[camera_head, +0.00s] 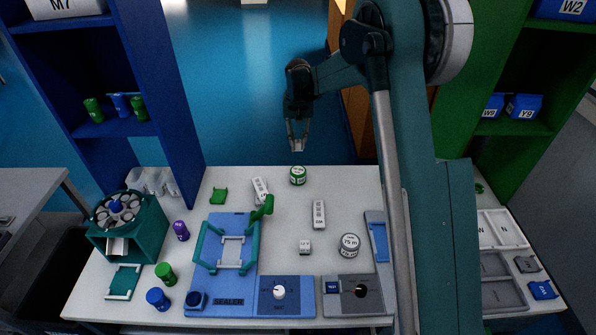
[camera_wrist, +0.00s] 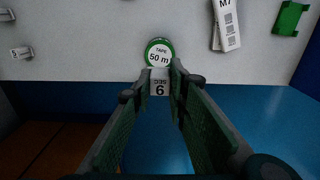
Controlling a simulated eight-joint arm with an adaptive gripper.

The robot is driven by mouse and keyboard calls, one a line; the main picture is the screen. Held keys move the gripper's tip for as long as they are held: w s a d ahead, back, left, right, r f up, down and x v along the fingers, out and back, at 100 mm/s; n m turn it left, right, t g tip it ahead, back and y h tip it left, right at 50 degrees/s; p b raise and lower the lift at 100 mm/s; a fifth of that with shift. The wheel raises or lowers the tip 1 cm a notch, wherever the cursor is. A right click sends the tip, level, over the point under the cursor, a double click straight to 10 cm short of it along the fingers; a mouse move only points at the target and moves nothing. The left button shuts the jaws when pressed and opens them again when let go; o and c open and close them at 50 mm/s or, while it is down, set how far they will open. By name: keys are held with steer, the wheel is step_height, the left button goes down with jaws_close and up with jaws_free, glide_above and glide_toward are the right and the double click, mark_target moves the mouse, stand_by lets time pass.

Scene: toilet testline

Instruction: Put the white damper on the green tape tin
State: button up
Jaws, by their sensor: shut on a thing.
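The white damper (camera_wrist: 159,82), a small white block marked SEC and a digit, is between the fingertips of my gripper (camera_wrist: 160,78) in the wrist view. The gripper is shut on it. The green tape tin (camera_head: 297,175), round with a white lid, stands at the back edge of the white table; its lid reads TAPE 50 m in the wrist view (camera_wrist: 159,53). In the head view my gripper (camera_head: 297,148) hangs pointing down, above and beyond the tin. The damper and tin overlap in the wrist view; I cannot tell the gap between them.
A white M7 piece (camera_head: 260,190) lies left of the tin, with a green bracket (camera_head: 218,196) further left. A 75 m tin (camera_head: 348,245), a small white block (camera_head: 305,247) and a white strip (camera_head: 319,214) are nearer. A blue sealer (camera_head: 228,290) stands front left.

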steer(key=shift+f, duration=0.75)
glide_above(298, 170)
steer(key=shift+s+f, duration=0.1)
steer(key=shift+f, duration=3)
steer(key=shift+f, duration=1.85)
steer(key=shift+f, duration=0.2)
steer(key=o, duration=0.9)
steer(key=shift+c, duration=0.2)
steer(key=shift+r, duration=0.25)
